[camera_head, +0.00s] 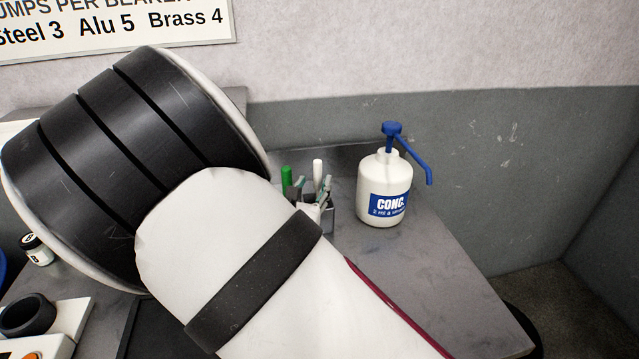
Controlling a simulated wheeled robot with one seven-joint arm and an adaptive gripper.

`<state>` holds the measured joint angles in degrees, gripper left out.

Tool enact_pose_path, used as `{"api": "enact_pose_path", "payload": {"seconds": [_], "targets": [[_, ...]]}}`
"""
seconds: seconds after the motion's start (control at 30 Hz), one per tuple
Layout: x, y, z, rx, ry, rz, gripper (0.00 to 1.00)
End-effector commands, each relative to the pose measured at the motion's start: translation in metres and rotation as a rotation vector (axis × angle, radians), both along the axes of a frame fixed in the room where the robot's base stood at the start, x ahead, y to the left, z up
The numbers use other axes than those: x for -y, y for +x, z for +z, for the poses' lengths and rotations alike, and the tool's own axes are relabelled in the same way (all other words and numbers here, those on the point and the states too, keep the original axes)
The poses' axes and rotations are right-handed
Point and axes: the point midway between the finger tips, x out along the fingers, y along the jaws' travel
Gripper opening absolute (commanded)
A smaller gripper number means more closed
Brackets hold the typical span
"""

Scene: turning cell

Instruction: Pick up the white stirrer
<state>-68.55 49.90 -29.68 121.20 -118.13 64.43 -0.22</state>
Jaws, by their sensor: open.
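The white stirrer (318,170) stands upright, its rounded top showing, in a small grey holder (329,217) on the bench. A green pen-like item (287,178) stands just left of it. My gripper (313,185) shows only in part past the edge of my arm. Its greyish fingertips are apart, one on each side of the stirrer in this view. I cannot tell whether they touch the stirrer or how far in front of it they are. My arm hides the rest of the gripper and the holder's lower left.
A white pump bottle (384,190) with a blue pump stands close to the right of the holder. The grey bench (440,280) is clear at the right front. A wall rises behind. A small jar (36,250) stands at the far left.

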Motion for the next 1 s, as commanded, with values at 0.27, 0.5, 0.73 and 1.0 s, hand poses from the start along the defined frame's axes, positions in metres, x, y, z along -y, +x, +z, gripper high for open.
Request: {"api": "enact_pose_path", "payload": {"seconds": [0.27,0.5,0.73,1.0], "targets": [[0.003,0.027,0.005,0.003,-0.001,-0.002,0.41],[0.006,0.053,0.005,0.001,0.0,-0.001,0.41],[0.007,0.054,0.005,0.0,0.0,0.0,0.41],[0.007,0.054,0.005,0.0,0.0,0.0,0.0]]}}
